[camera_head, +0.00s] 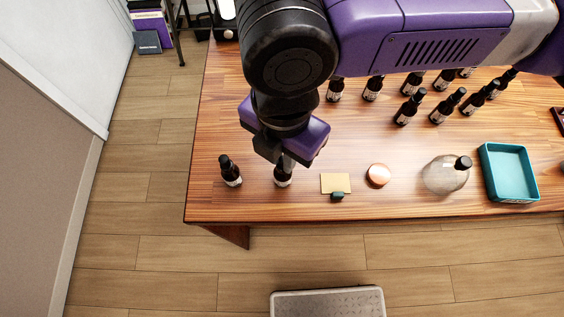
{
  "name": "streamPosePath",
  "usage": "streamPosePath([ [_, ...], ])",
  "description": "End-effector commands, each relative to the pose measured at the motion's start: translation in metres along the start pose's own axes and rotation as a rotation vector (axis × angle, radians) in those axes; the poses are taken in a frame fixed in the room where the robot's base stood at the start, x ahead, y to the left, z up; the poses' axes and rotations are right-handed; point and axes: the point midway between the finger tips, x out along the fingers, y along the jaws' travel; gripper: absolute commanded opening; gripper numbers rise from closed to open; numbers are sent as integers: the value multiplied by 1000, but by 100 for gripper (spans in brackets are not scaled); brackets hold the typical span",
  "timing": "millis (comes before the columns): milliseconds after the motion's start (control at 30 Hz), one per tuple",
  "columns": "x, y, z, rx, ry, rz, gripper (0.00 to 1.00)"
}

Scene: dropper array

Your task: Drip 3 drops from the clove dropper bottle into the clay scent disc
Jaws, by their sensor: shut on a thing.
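My gripper (285,160) points down near the front left of the wooden table, shut on the top of a small dark dropper bottle (283,178). The bottle stands upright and seems to be on the table; its upper part is hidden by my gripper. Its label is too small to read, so I cannot tell whether it is clove. A round, clay-coloured disc (378,174) lies on the table to the right of it, past a yellowish card. Another dark dropper bottle (230,171) stands upright just left of my gripper.
A yellowish card (335,183) with a small dark green object (337,196) lies between bottle and disc. A round glass bottle (444,175) and a teal tray (510,173) stand to the right. Several dark bottles (405,110) stand behind. The table's front edge is close.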

Motion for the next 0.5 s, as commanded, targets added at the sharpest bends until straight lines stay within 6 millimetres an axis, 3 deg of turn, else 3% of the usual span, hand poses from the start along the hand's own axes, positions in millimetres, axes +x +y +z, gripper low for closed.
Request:
streamPosePath([
  [133, 0, 0, 0, 0, 0, 0, 0],
  [167, 0, 0, 0, 0, 0, 0, 8],
  [200, 0, 0, 0, 0, 0, 0, 4],
  [500, 0, 0, 0, 0, 0, 0, 4],
])
